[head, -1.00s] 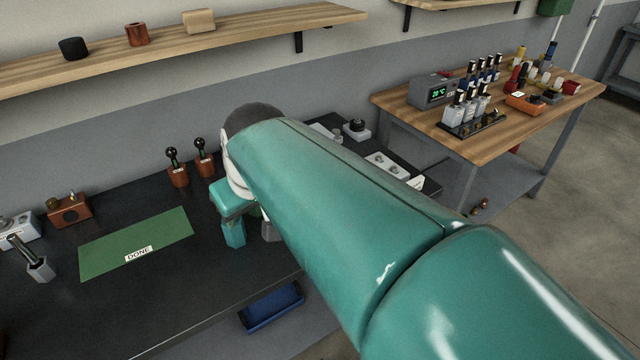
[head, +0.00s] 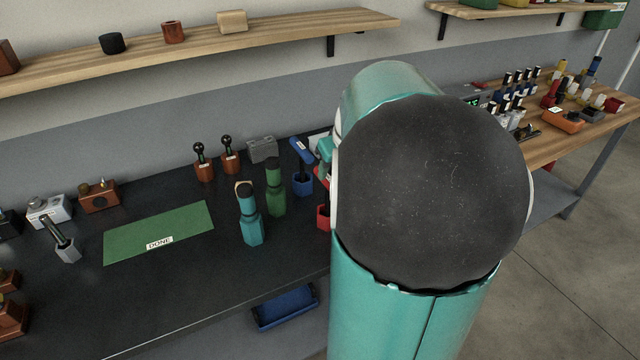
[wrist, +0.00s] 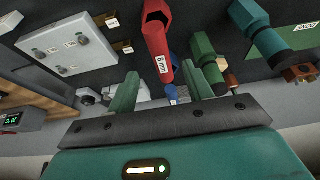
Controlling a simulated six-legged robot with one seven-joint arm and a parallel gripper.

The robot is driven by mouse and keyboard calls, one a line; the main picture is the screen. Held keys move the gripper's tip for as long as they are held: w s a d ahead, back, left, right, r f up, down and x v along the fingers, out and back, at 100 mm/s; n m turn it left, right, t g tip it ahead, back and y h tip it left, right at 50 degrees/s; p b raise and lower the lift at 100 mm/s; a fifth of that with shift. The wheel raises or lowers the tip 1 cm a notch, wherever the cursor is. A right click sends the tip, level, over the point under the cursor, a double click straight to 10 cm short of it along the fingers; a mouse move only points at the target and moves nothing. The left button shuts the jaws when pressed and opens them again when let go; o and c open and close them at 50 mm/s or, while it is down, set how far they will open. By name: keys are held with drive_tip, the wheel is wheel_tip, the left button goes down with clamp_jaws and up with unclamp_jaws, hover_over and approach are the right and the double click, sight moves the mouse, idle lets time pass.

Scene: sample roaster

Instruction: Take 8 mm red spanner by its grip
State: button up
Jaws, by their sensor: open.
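The red spanner (wrist: 157,40), marked "8 mm", shows in the wrist view with its hexagonal part at the top and its grip pointing down towards my gripper. My gripper (wrist: 163,88) is open, with one green finger on each side of the grip's lower end. Whether either finger touches it I cannot tell. In the head view only slivers of the red spanner (head: 323,216) show beside my arm, which hides most of it and nearly all of my gripper.
Close by stand a blue tool (head: 302,182), a green tool (head: 275,190) and a teal tool (head: 250,218). A green mat marked DONE (head: 165,228) lies left on the dark bench. A plate with knobs (wrist: 66,45) is left in the wrist view.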

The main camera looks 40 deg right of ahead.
sight(330, 179)
drive_tip(key=x, duration=0.8)
drive_tip(key=shift+w, duration=0.2)
drive_tip(key=shift+c, duration=0.2)
clamp_jaws()
